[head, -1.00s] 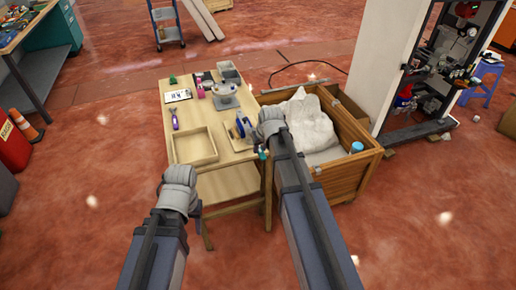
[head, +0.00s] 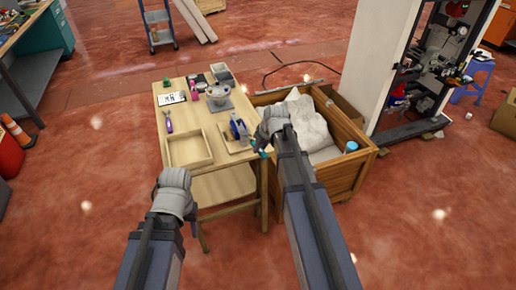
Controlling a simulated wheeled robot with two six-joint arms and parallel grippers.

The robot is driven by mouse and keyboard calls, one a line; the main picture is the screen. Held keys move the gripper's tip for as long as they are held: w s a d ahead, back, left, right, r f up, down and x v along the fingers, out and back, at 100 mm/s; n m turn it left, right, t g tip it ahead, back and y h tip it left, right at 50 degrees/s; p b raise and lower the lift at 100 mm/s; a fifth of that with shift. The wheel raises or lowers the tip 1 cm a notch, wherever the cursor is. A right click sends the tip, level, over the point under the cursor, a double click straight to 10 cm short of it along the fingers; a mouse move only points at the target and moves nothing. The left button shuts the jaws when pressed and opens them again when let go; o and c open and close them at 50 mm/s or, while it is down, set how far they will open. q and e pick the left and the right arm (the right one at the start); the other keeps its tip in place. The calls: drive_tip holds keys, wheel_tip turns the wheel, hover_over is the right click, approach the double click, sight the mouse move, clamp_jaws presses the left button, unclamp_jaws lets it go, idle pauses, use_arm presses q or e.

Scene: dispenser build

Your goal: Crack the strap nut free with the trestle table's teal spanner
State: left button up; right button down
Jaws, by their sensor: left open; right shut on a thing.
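The trestle table (head: 218,184) stands in front of me, slightly left of centre. My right gripper (head: 264,148) is at the table's right edge, by the wooden crate, and is mostly hidden behind its own wrist. It is shut on a small teal piece, which looks like the teal spanner (head: 262,154); only a bit of it shows. My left gripper (head: 193,226) is open and low in front of the table's near left side, its fingers mostly hidden by the wrist. I cannot make out the strap nut.
An empty wooden tray (head: 190,161), a blue tape-like item (head: 238,128), a purple-handled tool (head: 169,122), a clipboard (head: 171,98) and a grey device (head: 219,90) are on the table. A wooden crate (head: 330,172) with a white sack (head: 303,118) stands close on the right. The red floor in front is clear.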

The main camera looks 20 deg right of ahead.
drive_tip(key=shift+d, duration=0.2)
idle(0.3)
drive_tip(key=shift+w+d+n+y, duration=0.25)
drive_tip(key=shift+d+n, duration=0.35)
drive_tip(key=shift+n, duration=0.05)
drive_tip(key=shift+w+d+n+y, duration=0.2)
drive_tip(key=shift+d+n+y, duration=0.05)
drive_tip(key=shift+d+n, duration=0.35)
drive_tip(key=shift+w+d+n, duration=0.35)
drive_tip(key=shift+d+n, duration=0.2)
drive_tip(key=shift+n, duration=0.2)
drive_tip(key=shift+a, duration=0.1)
drive_tip(key=shift+r, duration=0.15)
drive_tip(key=shift+r+p, duration=1.9)
drive_tip(key=shift+p, duration=0.1)
